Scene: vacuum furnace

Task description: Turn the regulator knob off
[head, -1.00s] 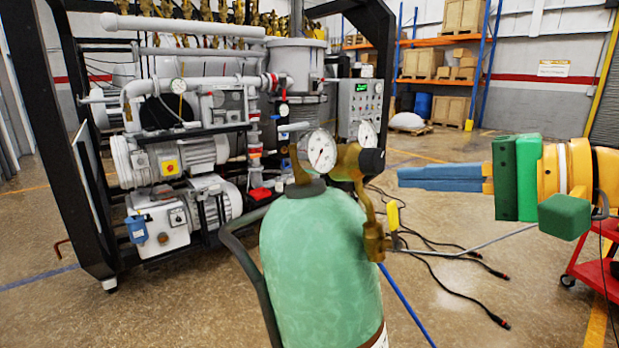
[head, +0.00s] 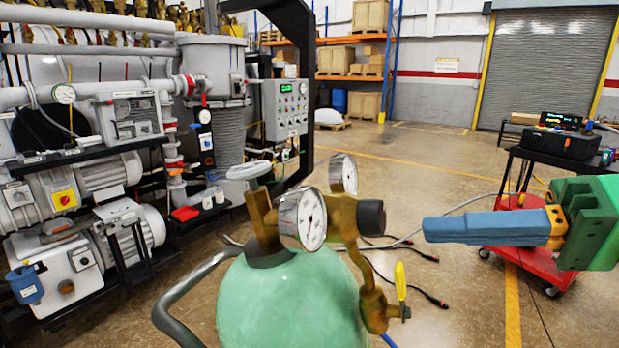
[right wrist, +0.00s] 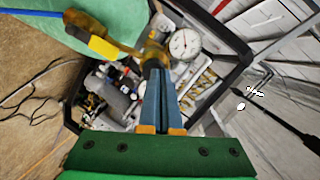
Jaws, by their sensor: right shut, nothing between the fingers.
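A green gas cylinder (head: 285,300) stands in front of me with a brass regulator (head: 345,220) on top. The regulator's black knob (head: 371,218) faces right in the head view. Two round white gauges (head: 311,220) sit beside it. My right gripper (head: 428,229), with blue fingers, is shut and empty. Its tips point at the knob, with a visible gap in the head view. In the right wrist view the fingertips (right wrist: 158,76) overlap the dark knob (right wrist: 151,66), so contact cannot be told there. My left gripper is not in view.
A yellow-handled valve (head: 400,280) hangs below the regulator. The vacuum furnace frame with pumps (head: 125,225) stands at the left. A red cart (head: 520,240) stands behind my right gripper. Cables lie on the floor behind the cylinder.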

